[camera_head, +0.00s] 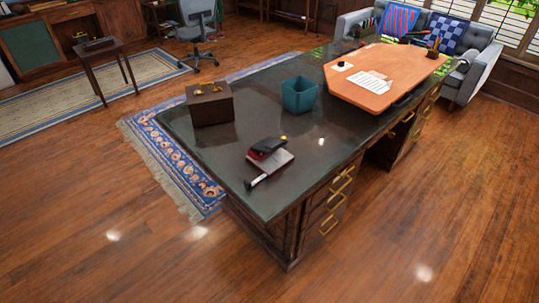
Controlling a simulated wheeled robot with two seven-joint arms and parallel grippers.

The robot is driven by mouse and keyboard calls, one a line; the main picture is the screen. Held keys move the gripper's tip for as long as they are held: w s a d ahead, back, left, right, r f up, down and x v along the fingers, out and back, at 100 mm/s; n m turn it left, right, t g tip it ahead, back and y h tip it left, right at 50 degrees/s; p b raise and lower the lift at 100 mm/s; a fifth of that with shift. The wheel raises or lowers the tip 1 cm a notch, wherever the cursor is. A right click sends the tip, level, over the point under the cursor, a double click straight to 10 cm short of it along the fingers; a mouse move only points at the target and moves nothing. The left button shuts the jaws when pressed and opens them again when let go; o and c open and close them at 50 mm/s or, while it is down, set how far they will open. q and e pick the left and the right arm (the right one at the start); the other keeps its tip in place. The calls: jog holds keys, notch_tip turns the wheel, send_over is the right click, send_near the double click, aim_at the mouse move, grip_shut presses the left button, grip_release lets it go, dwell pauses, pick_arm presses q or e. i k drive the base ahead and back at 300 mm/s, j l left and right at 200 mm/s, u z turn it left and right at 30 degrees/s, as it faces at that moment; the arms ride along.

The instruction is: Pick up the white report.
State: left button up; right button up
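White printed sheets (372,82), which look like the white report, lie flat on an orange angular board (352,97) on the far right part of the dark desk. Lines of print show on the lower sheet. A small dark round item on a white piece (341,66) lies to their left on the board. Nothing visible covers the sheets. Neither of my grippers shows in this view.
The large dark-topped desk (225,153) has gold-handled drawers. On it are a teal bin (299,95), a brown box (210,104) and a small stack of dark and white items (270,158). A grey sofa (482,70) stands behind. The front wood floor (420,230) is clear.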

aim_at(376, 85)
jog(key=i+l+z, duration=1.1)
jog(key=i, duration=0.3)
jog(key=i+z, duration=0.4)
jog(key=i+u, duration=0.2)
jog(key=i, duration=0.4)
jog(key=i+l+u, duration=0.15)
jog(key=i, duration=0.4)
jog(key=i+l+u, duration=0.2)
jog(key=i, duration=0.35)
